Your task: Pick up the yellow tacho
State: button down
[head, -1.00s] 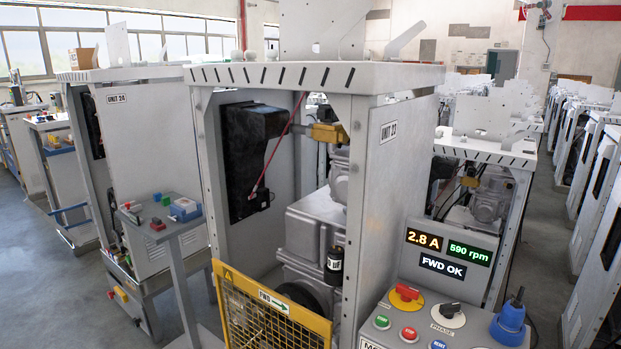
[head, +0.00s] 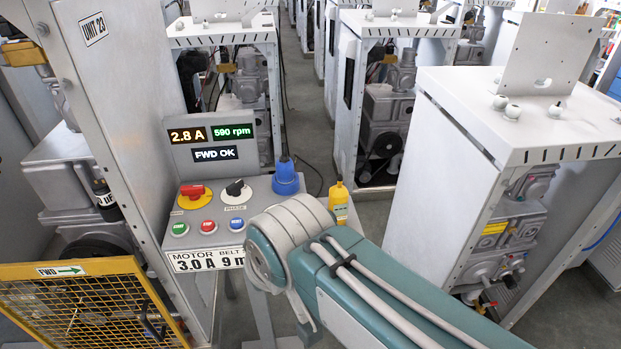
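The yellow tacho (head: 338,203) is a small upright yellow handheld device. My gripper is not in view.
A yellow mesh guard (head: 62,268) stands at lower left. Grey floor shows between the frames.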

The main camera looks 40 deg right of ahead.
aim_at(339, 195)
jog(key=l+z, duration=0.1)
jog(key=z, duration=0.25)
jog(key=i+l+z, duration=0.1)
jog(key=z, duration=0.55)
jog(key=i+l, duration=0.05)
